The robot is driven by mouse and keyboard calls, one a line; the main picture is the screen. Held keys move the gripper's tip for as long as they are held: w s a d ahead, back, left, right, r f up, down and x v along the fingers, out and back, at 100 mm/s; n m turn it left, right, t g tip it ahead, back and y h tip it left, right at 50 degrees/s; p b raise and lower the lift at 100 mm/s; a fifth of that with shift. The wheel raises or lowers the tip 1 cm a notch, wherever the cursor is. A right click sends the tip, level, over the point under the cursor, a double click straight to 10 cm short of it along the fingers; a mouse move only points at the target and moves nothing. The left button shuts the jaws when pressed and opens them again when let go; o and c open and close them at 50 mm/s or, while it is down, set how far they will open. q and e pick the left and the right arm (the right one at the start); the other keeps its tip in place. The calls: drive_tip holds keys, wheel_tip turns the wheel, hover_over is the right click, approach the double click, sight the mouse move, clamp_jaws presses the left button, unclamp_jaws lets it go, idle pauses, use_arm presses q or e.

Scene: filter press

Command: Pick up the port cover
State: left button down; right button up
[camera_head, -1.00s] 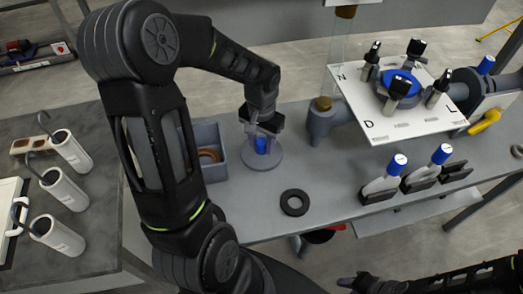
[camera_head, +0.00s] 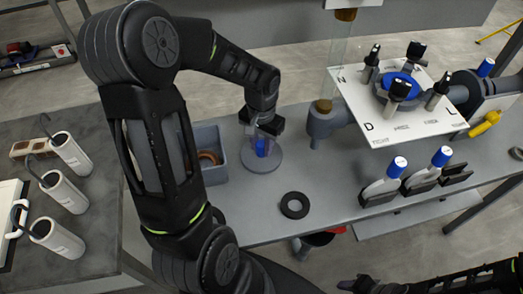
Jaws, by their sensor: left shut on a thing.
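The port cover (camera_head: 262,162) is a grey disc with a blue handle (camera_head: 261,147) standing up from its middle. It is by the grey bench, right of a grey bin. My left gripper (camera_head: 262,141) points down over the cover and is shut on the blue handle. The fingers partly hide the handle. I cannot tell whether the disc is clear of the bench. Part of my right arm (camera_head: 440,283) shows at the bottom right; its fingertips are not clear enough to tell their state.
A grey bin (camera_head: 208,150) with brown rings stands left of the cover. A black ring (camera_head: 294,205) lies on the bench (camera_head: 250,215). A white lettered plate (camera_head: 395,125) with black knobs is at right, above blue-topped bottles (camera_head: 385,180). White canisters (camera_head: 62,190) stand on the left counter.

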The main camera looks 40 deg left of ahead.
sight(262, 143)
use_arm(q)
drive_tip(key=shift+r, duration=0.15)
wheel_tip(262, 143, up, 10)
drive_tip(key=p, duration=0.7)
